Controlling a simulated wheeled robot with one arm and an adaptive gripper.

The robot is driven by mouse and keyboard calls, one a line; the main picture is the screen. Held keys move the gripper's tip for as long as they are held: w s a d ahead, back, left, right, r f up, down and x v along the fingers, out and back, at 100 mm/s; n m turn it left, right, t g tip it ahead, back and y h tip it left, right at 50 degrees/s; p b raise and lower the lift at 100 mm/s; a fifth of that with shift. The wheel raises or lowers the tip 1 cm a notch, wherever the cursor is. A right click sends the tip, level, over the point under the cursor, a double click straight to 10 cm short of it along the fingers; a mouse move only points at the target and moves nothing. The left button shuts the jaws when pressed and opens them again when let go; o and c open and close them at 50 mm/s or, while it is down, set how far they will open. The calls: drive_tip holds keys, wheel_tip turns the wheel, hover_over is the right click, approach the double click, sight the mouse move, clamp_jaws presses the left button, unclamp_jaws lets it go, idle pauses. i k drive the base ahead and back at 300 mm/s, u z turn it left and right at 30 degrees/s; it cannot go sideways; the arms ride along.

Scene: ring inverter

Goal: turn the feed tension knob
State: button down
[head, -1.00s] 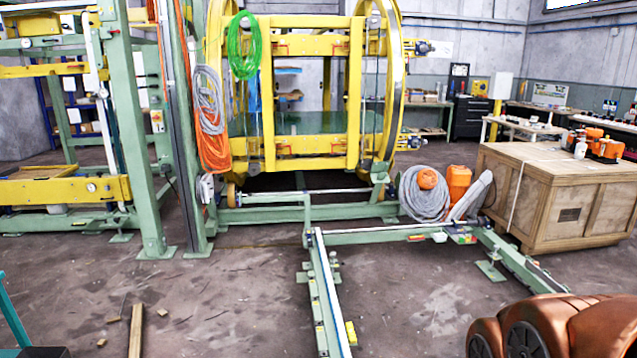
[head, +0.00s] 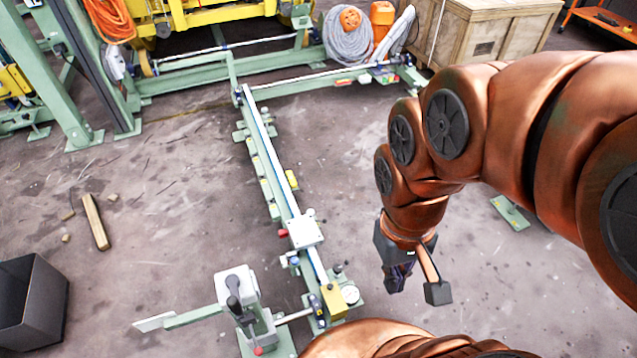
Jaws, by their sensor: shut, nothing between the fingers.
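A round white dial (head: 350,294) sits by a yellow block (head: 333,299). I cannot tell which is the feed tension knob.
A dark open box (head: 32,305) stands at lower left, with a wooden offcut (head: 96,222) on the floor behind it. A wooden crate (head: 485,35) and coiled grey hose (head: 352,42) are at the back. The concrete floor left of the rail is mostly clear.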

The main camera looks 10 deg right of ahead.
sight(337, 269)
drive_tip(key=z, duration=0.35)
drive_tip(key=k, duration=1.75)
drive_tip(key=u, duration=0.35)
